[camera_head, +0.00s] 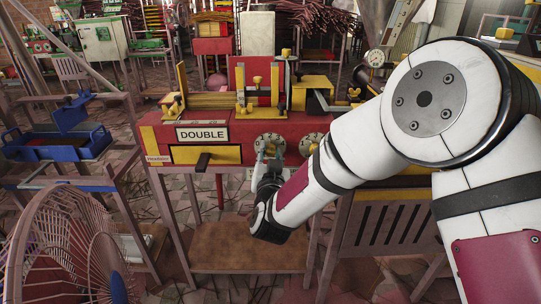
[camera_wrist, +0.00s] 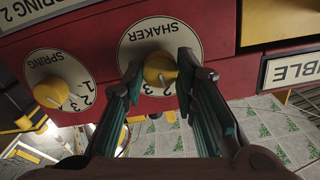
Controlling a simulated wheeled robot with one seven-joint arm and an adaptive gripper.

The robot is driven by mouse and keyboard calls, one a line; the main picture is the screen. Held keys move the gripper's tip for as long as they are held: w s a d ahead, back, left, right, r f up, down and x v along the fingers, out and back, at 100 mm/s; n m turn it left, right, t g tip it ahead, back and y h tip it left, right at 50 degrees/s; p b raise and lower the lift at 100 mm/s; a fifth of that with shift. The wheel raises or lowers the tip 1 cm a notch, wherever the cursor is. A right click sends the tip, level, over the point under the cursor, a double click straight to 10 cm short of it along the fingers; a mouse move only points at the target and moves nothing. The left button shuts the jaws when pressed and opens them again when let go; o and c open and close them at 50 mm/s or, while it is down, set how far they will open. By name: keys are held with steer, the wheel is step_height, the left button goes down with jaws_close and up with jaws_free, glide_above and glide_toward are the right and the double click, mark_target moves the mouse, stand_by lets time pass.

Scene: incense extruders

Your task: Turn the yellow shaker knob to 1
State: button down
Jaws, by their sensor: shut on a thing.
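The yellow shaker knob (camera_wrist: 159,69) sits on a round white dial lettered SHAKER (camera_wrist: 150,36) on the red machine front in the wrist view. The numbers 2 and 3 show at the dial's lower edge; I cannot make out a 1, and fingers cover part of the rim. My gripper (camera_wrist: 158,70) has one finger on each side of the knob and is shut on it. Which number the knob points to is unclear.
A second yellow knob (camera_wrist: 51,91) on the SPRING dial is close to the left in the wrist view. In the head view a black handle (camera_head: 203,162) sticks out left of my gripper. A fan cage (camera_head: 70,240) stands at lower left.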

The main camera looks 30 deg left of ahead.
steer(key=n+b, duration=0.1)
steer(key=n, duration=0.4)
steer(key=shift+n, duration=0.4)
stand_by(0.4)
steer(key=c, duration=1.3)
jaws_free()
steer(key=v, duration=1.2)
steer(key=shift+a, duration=0.1)
